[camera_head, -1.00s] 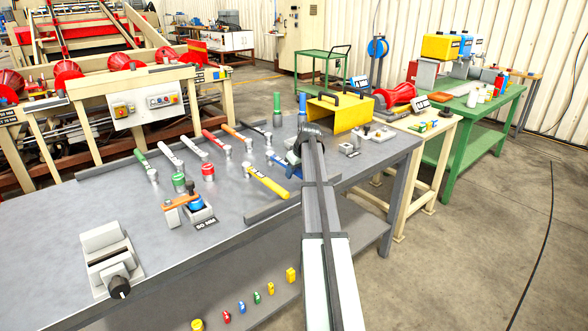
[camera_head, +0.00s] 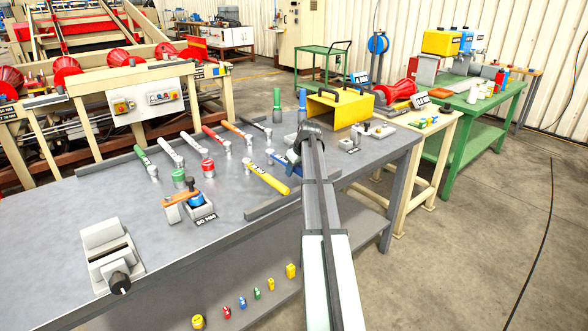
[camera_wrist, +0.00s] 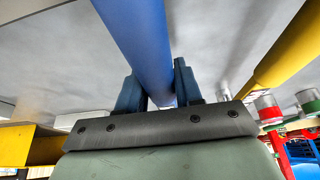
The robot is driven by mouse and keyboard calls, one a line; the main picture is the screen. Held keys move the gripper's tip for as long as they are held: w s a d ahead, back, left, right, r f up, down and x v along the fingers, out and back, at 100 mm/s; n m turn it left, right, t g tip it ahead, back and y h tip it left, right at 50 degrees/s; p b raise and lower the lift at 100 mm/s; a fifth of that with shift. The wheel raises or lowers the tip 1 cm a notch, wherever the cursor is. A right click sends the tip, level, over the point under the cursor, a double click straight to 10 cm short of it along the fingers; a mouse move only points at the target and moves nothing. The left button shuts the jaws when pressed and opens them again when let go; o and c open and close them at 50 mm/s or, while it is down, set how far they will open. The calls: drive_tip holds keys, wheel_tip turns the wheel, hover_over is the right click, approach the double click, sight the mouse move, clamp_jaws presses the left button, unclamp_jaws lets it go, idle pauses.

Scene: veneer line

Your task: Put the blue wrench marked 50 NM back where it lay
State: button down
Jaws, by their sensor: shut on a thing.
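The blue wrench (camera_head: 284,164) shows only in part in the head view, beside the end of my arm, just right of the yellow wrench (camera_head: 268,180). In the wrist view its blue handle (camera_wrist: 138,38) runs between the two fingers of my gripper (camera_wrist: 158,92), which is shut on it. In the head view my gripper (camera_head: 297,155) is mostly hidden behind my own arm. The grey bench top (camera_head: 110,205) lies below. I cannot tell whether the wrench touches it. The 50 NM marking cannot be read on the wrench.
More wrenches, including a green one (camera_head: 145,162) and a red one (camera_head: 213,135), lie in a row to the left. A yellow cover (camera_head: 338,113) stands behind my gripper. A small device (camera_head: 195,203) and a vise-like block (camera_head: 110,255) stand in front.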

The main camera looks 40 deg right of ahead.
drive_tip(key=shift+f, duration=0.1)
idle(0.3)
drive_tip(key=c, duration=0.7)
unclamp_jaws()
drive_tip(key=shift+o, duration=0.2)
drive_tip(key=shift+r, duration=4)
